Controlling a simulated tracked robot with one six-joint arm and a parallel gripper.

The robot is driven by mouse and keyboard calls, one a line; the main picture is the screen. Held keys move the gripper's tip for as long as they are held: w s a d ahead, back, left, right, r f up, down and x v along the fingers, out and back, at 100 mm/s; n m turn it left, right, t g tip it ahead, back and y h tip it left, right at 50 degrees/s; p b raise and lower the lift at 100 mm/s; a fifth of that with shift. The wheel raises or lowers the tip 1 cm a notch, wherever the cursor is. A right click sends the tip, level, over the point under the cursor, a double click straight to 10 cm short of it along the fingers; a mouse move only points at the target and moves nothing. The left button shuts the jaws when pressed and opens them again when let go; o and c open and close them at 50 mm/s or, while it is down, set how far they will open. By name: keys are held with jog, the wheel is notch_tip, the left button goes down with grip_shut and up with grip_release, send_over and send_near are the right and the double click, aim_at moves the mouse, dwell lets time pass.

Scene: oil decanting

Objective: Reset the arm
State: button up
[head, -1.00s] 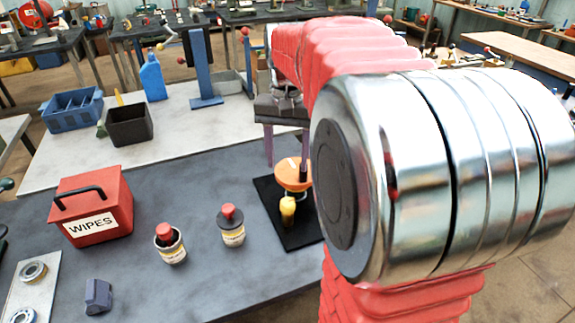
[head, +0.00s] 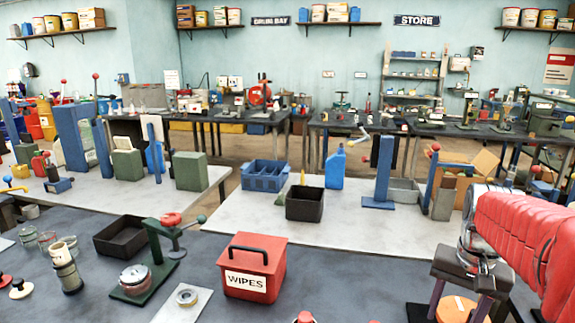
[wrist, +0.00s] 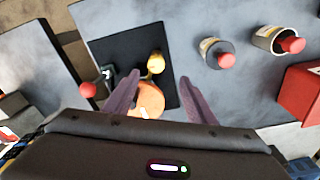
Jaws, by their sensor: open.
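My arm, in a red padded sleeve, shows at the right edge of the head view. My gripper (wrist: 160,78) is open, with its two purple fingers apart and nothing held between them. In the wrist view it hangs over a black mat (wrist: 120,40) that bears an orange round piece (wrist: 149,101) and a small yellow piece (wrist: 156,62). The orange piece lies between the fingers in that view, and part of it is hidden by the gripper body. The orange piece also shows at the bottom of the head view (head: 455,308).
Two red-topped bottles stand right of the mat, one nearer (wrist: 217,53) and one farther (wrist: 275,41). A red WIPES box (head: 252,267), a green press (head: 145,262), a black bin (head: 305,203) and a blue crate (head: 265,175) stand left of my arm.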

jog(key=s+a+n+t, duration=0.2)
jog(key=s+a, duration=0.3)
jog(key=a, duration=0.4)
jog(key=s+a+n+t, duration=0.2)
jog(key=s+a+n, duration=0.3)
jog(key=a, duration=0.4)
jog(key=shift+s+a+t, duration=0.15)
jog(key=shift+s+t, duration=0.25)
jog(key=shift+r, duration=0.1)
